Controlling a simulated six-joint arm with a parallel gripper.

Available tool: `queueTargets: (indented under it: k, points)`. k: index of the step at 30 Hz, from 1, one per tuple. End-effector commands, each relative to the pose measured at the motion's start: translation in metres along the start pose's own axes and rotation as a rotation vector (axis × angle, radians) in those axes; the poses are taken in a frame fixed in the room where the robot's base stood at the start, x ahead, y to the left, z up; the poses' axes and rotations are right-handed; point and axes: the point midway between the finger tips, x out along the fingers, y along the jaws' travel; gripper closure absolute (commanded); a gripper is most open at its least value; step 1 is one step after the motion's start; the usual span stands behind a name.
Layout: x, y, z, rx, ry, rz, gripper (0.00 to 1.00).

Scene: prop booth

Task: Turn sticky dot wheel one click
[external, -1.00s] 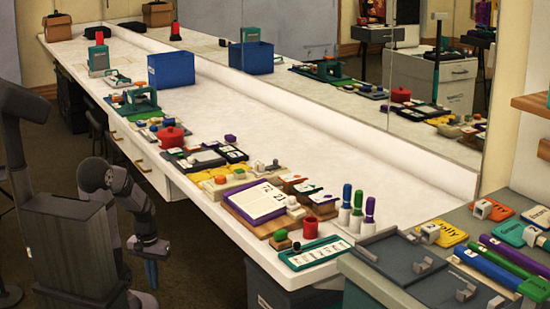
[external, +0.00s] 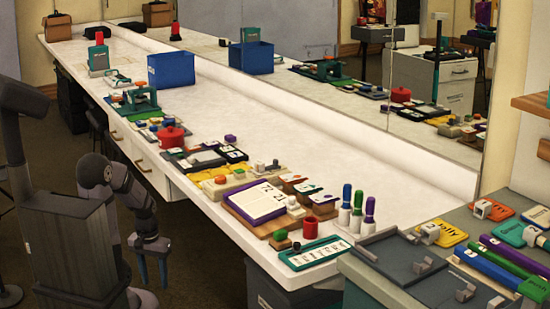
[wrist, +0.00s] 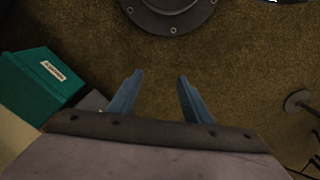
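I cannot tell for certain which piece on the white bench (external: 330,175) is the sticky dot wheel; the small items are too fine to read. A red round piece with a knob (external: 171,137) sits among the props on the bench's near side. My gripper (external: 153,284) hangs over the floor, left of the bench and apart from everything on it. In the wrist view my gripper (wrist: 160,76) has two blue fingers spread apart, with only brown carpet between them. It is open and empty.
A blue bin (external: 171,69) and a teal press (external: 140,98) stand farther back. A calendar block (external: 259,201), a red cup (external: 311,228) and several stampers crowd the near end. The bench's middle is clear. The wrist view shows a green box (wrist: 45,82) at left.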

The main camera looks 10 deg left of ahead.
Motion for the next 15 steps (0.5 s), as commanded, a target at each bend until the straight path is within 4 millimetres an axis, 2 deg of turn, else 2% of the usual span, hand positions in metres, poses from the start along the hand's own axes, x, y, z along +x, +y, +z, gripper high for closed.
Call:
queueTargets:
  k: [1, 8, 15]
  points:
    - [-0.016, 0.004, 0.0, 0.016, 0.0, 0.0, 0.55]
    - [-0.071, 0.025, 0.008, 0.115, -0.038, -0.002, 0.55]
    - [-0.126, 0.048, 0.026, 0.242, -0.12, -0.015, 0.55]
